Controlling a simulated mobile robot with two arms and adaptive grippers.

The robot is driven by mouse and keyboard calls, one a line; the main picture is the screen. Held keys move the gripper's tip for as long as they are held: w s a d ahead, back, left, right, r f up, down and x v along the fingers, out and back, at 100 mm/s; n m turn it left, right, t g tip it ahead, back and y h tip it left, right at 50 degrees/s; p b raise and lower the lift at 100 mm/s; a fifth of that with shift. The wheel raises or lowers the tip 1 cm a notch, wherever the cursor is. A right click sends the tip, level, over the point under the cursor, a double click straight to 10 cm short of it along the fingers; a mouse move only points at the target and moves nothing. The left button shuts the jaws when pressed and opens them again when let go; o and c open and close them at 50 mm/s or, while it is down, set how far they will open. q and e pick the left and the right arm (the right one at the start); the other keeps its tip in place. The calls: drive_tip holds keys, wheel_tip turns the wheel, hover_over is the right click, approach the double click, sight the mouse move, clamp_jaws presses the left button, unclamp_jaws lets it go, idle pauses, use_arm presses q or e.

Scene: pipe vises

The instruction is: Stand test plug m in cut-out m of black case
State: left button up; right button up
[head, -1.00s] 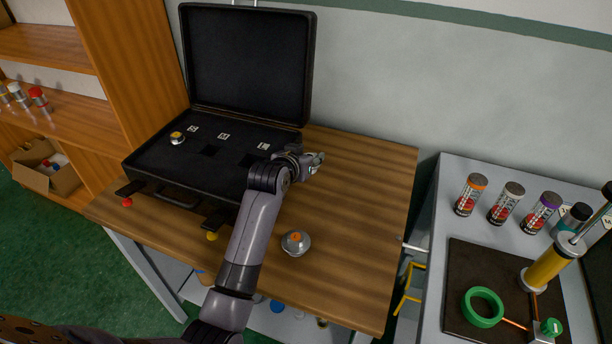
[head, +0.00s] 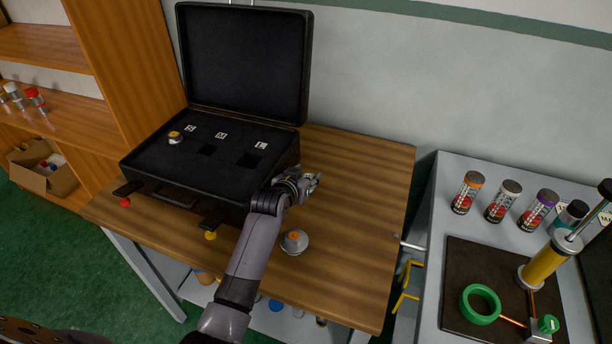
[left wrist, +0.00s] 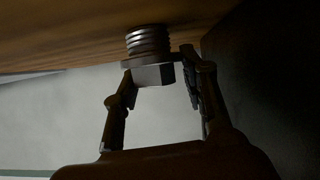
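The black case (head: 165,157) lies open on the wooden table. Label M (head: 221,135) stands behind an empty dark cut-out (head: 208,150). A threaded metal plug with a hex head (left wrist: 150,55) shows in the left wrist view, its threaded end toward the table top; I cannot read a letter on it. My left gripper (head: 312,181) is low beside the case's right side. My right gripper is not in view.
A plug with a yellow top (head: 175,137) sits in the case by the leftmost label. The cut-out by label L (head: 249,160) is empty. A round plug with an orange top (head: 295,241) stands on the table (head: 370,220) near my left arm. The table's right part is clear.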

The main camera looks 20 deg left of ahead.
use_arm(q)
drive_tip(key=o, duration=0.5)
drive_tip(key=shift+c, duration=0.2)
